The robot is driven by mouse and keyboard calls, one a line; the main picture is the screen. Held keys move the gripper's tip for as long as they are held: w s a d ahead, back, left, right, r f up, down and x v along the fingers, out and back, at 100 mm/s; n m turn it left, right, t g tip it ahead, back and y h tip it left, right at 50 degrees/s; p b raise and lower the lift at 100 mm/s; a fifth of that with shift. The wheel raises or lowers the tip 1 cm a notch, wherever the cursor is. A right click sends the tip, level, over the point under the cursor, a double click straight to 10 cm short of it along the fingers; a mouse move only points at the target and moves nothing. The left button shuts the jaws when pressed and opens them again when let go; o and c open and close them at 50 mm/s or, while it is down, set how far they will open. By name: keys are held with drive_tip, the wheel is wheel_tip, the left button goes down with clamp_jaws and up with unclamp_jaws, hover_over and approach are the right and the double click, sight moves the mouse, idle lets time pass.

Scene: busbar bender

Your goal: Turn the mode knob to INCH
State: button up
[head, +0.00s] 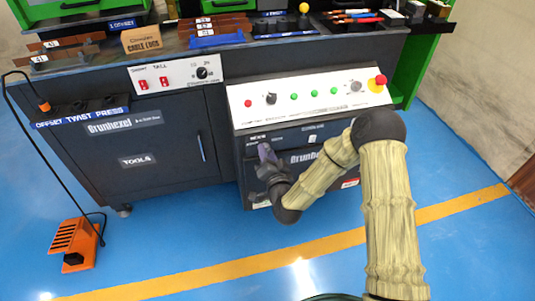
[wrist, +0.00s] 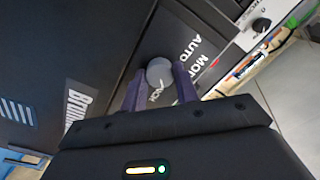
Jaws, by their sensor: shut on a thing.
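The mode knob (wrist: 158,72) is a round grey knob on a dark panel in the wrist view. The labels AUTO (wrist: 188,47) and MODE stand to its right; part of the INCH label (wrist: 154,95) shows just below it, between my fingers. My gripper (wrist: 160,84) has its two purple fingers on either side of the knob and is shut on it. I cannot tell which way the knob points. In the head view my gripper (head: 265,153) is at the upper left of the dark cabinet front and hides the knob.
Above is a sloped white control panel (head: 305,97) with green buttons, knobs and a red emergency stop (head: 377,83). A dark tool cabinet (head: 150,145) stands to the left. An orange foot pedal (head: 75,243) is on the blue floor. The floor in front is otherwise clear.

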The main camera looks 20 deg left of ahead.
drive_tip(key=shift+f, duration=0.15)
drive_tip(key=o, duration=1)
drive_tip(key=shift+p+v, duration=3.4)
drive_tip(key=shift+v, duration=5.3)
drive_tip(key=shift+a, duration=0.1)
